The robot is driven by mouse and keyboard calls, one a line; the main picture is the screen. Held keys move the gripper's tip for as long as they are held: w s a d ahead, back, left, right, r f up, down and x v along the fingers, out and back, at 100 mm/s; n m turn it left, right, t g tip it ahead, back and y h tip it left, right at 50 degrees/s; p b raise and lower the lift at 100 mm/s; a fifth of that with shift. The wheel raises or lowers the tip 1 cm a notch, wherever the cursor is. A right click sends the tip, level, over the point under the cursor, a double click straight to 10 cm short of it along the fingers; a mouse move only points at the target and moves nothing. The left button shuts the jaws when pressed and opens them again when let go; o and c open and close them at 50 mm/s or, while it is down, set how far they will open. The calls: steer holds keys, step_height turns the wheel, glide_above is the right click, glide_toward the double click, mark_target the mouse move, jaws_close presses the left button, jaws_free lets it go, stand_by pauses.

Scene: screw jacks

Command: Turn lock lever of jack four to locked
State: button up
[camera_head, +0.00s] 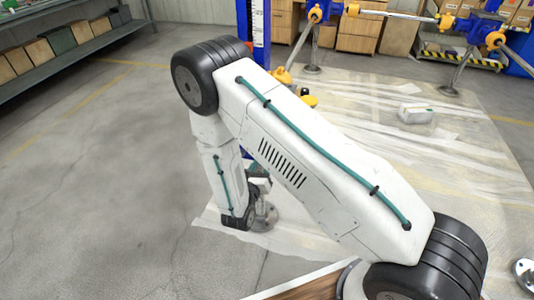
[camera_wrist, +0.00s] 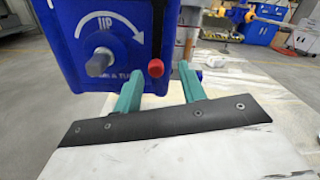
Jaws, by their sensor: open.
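A blue jack housing (camera_wrist: 95,50) fills the upper left of the wrist view, with a white curved arrow, the word UP and a grey shaft end (camera_wrist: 98,64). A dark lever (camera_wrist: 158,32) with a red knob (camera_wrist: 155,68) hangs down at its right side. My gripper (camera_wrist: 161,78) is open, with its two green fingers below the knob, one to each side of it in the picture. Whether they touch it I cannot tell. In the head view my arm covers most of this jack; a blue column with a scale (camera_head: 260,35) shows above. The jack's number is not readable.
More blue jacks with yellow knobs (camera_head: 494,40) and a horizontal bar (camera_head: 398,15) stand at the upper right. A small grey block (camera_head: 415,113) lies on the plastic sheeting (camera_head: 370,95). Shelving (camera_head: 75,50) stands at the left. The floor (camera_head: 100,170) on the left is clear.

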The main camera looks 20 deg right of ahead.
steer(key=shift+n, duration=0.3)
steer(key=x, duration=0.5)
steer(key=f+x, duration=0.1)
steer(key=x, duration=0.1)
steer(key=shift+w, duration=0.35)
steer(key=shift+a, duration=0.1)
steer(key=shift+c, duration=0.3)
jaws_close()
